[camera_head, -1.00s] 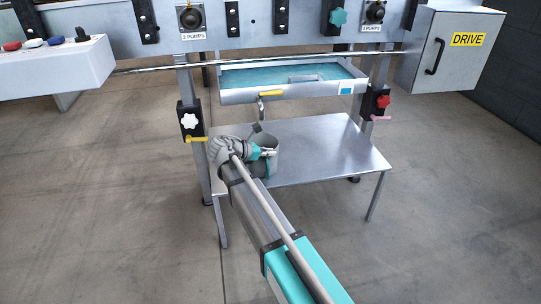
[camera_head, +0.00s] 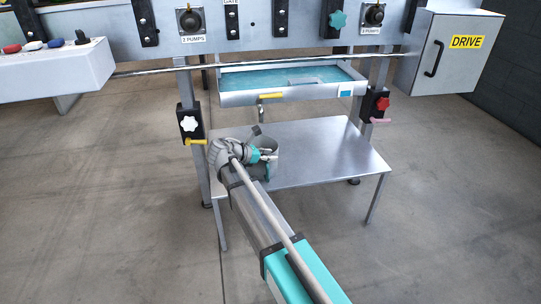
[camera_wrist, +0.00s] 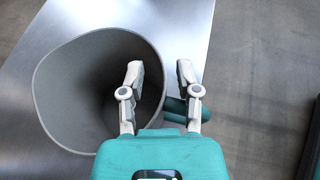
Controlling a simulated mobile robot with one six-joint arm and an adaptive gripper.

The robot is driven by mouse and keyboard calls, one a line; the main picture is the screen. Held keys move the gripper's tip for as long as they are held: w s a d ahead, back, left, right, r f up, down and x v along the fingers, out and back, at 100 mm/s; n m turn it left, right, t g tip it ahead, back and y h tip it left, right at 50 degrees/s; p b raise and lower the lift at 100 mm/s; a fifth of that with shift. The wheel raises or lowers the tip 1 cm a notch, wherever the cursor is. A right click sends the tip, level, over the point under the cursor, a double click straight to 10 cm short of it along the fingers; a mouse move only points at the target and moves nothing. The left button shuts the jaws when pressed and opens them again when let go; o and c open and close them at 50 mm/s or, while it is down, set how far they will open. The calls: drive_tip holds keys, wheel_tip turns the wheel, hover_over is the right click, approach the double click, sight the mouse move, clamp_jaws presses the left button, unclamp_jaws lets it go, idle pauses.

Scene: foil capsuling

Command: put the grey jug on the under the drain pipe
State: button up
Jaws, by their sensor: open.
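Whether either finger touches the jug cannot be told.
The low metal table (camera_head: 330,155) has a bare top to the right of the jug. The tray (camera_head: 235,98) with a yellow valve lever (camera_head: 271,96) is above. Machine legs with clamp knobs (camera_head: 188,123) stand on both sides. A grey DRIVE box (camera_head: 455,60) is at right.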

drive_tip(key=shift+r, duration=0.15)
drive_tip(key=p+v, duration=0.4)
drive_tip(key=v, duration=0.8)
drive_tip(key=shift+p, duration=0.4)
